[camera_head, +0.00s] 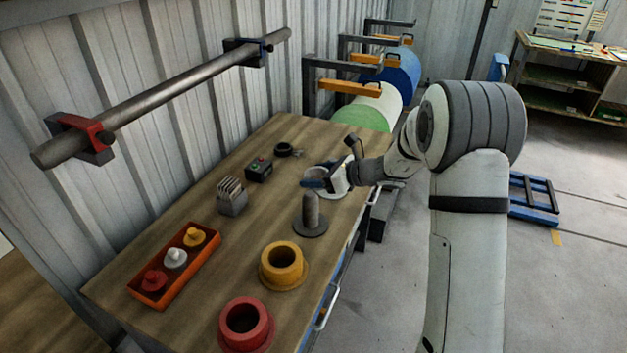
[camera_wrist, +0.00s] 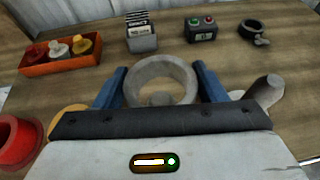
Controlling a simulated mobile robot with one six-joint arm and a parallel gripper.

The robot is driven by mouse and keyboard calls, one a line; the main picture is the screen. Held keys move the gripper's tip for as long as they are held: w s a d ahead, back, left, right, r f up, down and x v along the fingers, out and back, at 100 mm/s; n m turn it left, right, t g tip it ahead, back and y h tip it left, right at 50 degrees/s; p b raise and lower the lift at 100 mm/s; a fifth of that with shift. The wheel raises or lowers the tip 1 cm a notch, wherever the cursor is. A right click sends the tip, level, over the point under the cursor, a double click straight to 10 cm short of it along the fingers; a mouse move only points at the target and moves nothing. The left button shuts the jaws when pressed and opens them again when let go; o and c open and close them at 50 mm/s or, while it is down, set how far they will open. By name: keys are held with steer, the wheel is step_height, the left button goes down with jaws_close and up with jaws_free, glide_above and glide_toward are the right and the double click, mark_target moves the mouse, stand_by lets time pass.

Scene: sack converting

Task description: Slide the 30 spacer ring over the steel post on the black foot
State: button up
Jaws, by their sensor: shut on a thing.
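My gripper (camera_head: 325,180) is shut on a pale grey ring (camera_wrist: 133,82), which sits between its blue fingers in the wrist view. In the head view the ring is partly hidden by a finger. The steel post (camera_head: 310,213) stands upright on its round black foot (camera_head: 312,230), just nearer in the picture than my gripper. The ring is not around the post; the gap between them is hard to judge. In the wrist view a grey shape shows low through the ring's opening; I cannot tell whether it is the post.
A yellow flanged ring (camera_head: 296,258) and a red one (camera_head: 268,330) stand toward the near end. An orange tray (camera_head: 186,285), card holder (camera_head: 232,197), button box (camera_head: 259,170) and black clamp (camera_head: 284,149) line the wall side. Bare wood lies between.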

mark_target(311, 210)
steer(key=shift+w+a+r, duration=0.1)
steer(key=shift+a+r, duration=0.8)
steer(key=shift+a, duration=0.2)
steer(key=shift+d, duration=0.1)
steer(key=shift+w+f+b, duration=0.15)
steer(key=shift+f+b, duration=0.7)
steer(key=shift+b, duration=0.05)
steer(key=shift+f+b, duration=5.5)
steer(key=shift+f, duration=1.15)
steer(key=o, duration=1.4)
steer(key=shift+c, duration=0.2)
